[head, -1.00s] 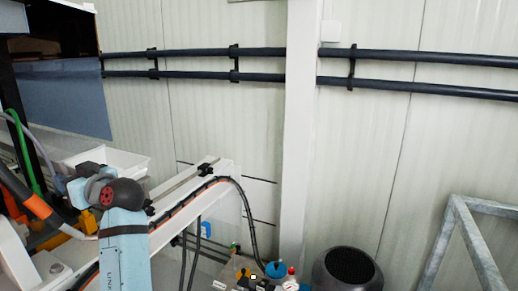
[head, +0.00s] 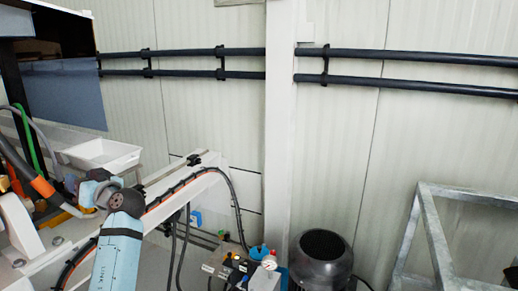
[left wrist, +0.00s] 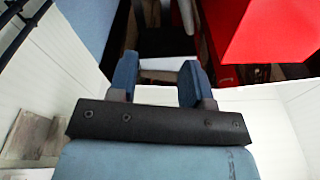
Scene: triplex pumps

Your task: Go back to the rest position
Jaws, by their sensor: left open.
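My left gripper (left wrist: 157,76) shows in the left wrist view with its two blue fingers apart. It is open, and I see nothing held between them. A pale surface and dark shapes lie behind the fingers. In the head view my left arm, light blue with a dark joint, rises at the lower left, in front of a white beam (head: 160,222). The fingers cannot be made out clearly there. My right gripper is in neither view.
A white tray (head: 100,153) sits at the left. A dark round motor (head: 321,262) and gauge fittings (head: 268,263) stand low in the middle. A grey metal frame (head: 434,235) is at the right. In the left wrist view a red block (left wrist: 268,28) is at the upper right.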

